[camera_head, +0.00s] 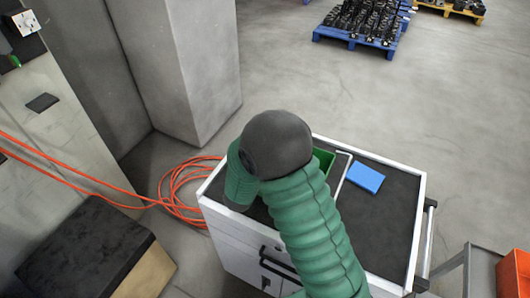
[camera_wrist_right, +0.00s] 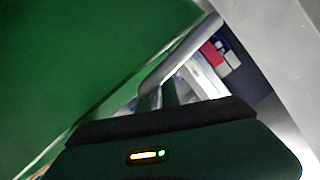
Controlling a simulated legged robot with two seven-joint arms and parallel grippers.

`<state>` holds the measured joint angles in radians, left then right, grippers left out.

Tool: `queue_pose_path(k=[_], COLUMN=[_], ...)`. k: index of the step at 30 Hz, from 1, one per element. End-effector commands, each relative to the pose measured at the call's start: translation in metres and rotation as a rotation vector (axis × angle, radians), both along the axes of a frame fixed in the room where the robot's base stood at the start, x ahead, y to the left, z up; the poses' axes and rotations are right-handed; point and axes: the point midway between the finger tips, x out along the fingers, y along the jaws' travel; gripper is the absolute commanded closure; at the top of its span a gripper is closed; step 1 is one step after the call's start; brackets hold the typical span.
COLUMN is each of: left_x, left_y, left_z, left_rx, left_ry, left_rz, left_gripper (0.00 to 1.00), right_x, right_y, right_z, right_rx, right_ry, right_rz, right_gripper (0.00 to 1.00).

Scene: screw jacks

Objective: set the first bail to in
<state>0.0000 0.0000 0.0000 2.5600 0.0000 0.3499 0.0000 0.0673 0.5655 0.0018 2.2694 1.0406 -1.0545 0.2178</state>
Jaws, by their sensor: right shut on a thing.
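A green crate (camera_head: 325,160) stands on the cabinet top, mostly hidden behind my right arm. Its green wall (camera_wrist_right: 70,70) fills the left of the right wrist view. A pale metal bar, the bail (camera_wrist_right: 182,53), runs along the crate's edge in that view. My right gripper (camera_wrist_right: 160,97) is shut on the bail's near end; the fingertips are dark and hard to make out. In the head view my own arm hides this gripper. My left gripper is not in view.
The white cabinet (camera_head: 421,205) has a dark top, with a blue box (camera_head: 365,177) right of the crate and bare room in front of it. A concrete pillar (camera_head: 190,65) stands behind left. Orange hose (camera_head: 180,190) lies on the floor. An orange bin (camera_head: 515,272) is at lower right.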

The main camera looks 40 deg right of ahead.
Motion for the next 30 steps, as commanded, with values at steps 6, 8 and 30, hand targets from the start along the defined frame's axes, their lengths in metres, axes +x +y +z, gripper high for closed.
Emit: queue_pose_path(k=[6,8,30], left_x=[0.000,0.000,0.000], left_y=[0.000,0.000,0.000], left_z=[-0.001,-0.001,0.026], left_rx=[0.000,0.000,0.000], left_ry=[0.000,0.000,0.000], left_rz=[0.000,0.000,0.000], left_gripper=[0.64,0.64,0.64], right_x=[-0.002,-0.003,-0.001], right_y=[0.001,0.001,0.002], right_z=[-0.005,-0.006,0.006], right_rx=[0.008,0.008,-0.023], right_ry=[0.009,0.010,0.093], right_rz=[-0.003,-0.002,-0.003], right_gripper=[1.00,0.85,0.71])
